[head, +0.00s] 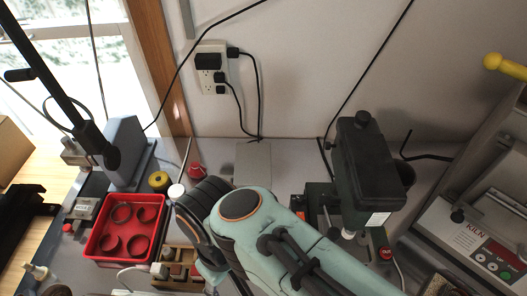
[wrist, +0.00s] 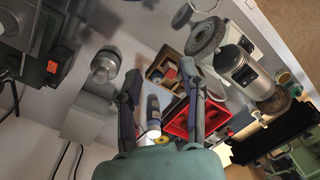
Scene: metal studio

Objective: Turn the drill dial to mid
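A dark green machine (head: 368,165) with a knob on top stands right of centre in the head view; it looks like the drill, but I cannot be sure. A dark machine with an orange label (wrist: 40,55) is at the upper left of the wrist view and may be the same one. I cannot make out a drill dial or its setting. My gripper (wrist: 160,85) is open in the wrist view, its two dark fingers wide apart. Nothing is held between them; a dark cylinder shows beyond the gap. In the head view my pale green arm hides much of the bench's front middle.
A red tray (head: 90,246) with several dark red rings lies at left, beside a wooden organizer (head: 187,258). A grey box-shaped device (head: 125,150) stands behind the tray. The wrist view shows a bench grinder (wrist: 238,68) at right.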

